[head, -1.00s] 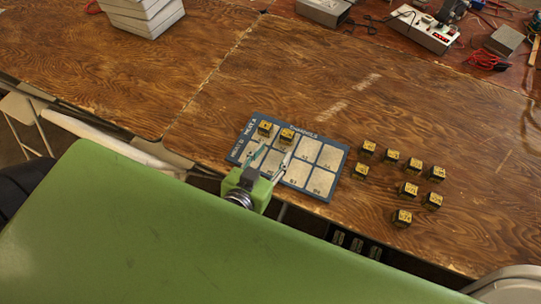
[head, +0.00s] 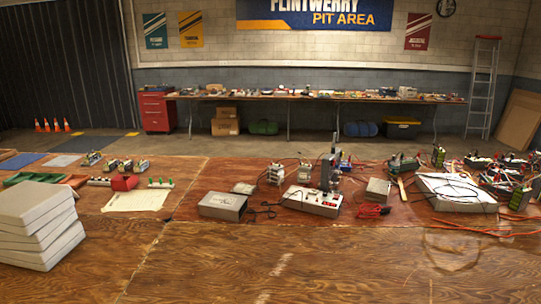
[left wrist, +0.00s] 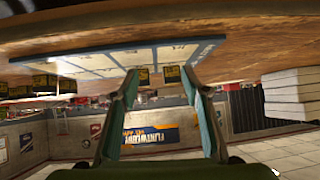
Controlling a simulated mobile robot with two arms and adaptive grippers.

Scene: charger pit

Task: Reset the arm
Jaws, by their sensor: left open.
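My left gripper (left wrist: 160,80) shows in the left wrist view, which is upside down. Its two green-grey fingers are apart with nothing held between them. Beyond the fingertips is the blue-edged board with pale squares (left wrist: 112,62), seen at a low angle. Two small dark and yellow blocks (left wrist: 171,74) sit at the board, in line with the gap between the fingers. Several more such blocks (left wrist: 45,82) stand at the left of that view. In the head view neither arm shows, and the board and blocks are out of the picture. My right gripper is in no view.
In the head view a stack of white boxes (head: 41,224) stands at the left of the wooden table (head: 290,262). Behind are a grey box (head: 222,205), a power strip unit (head: 312,201) and red cables (head: 373,210). The table's near middle is clear.

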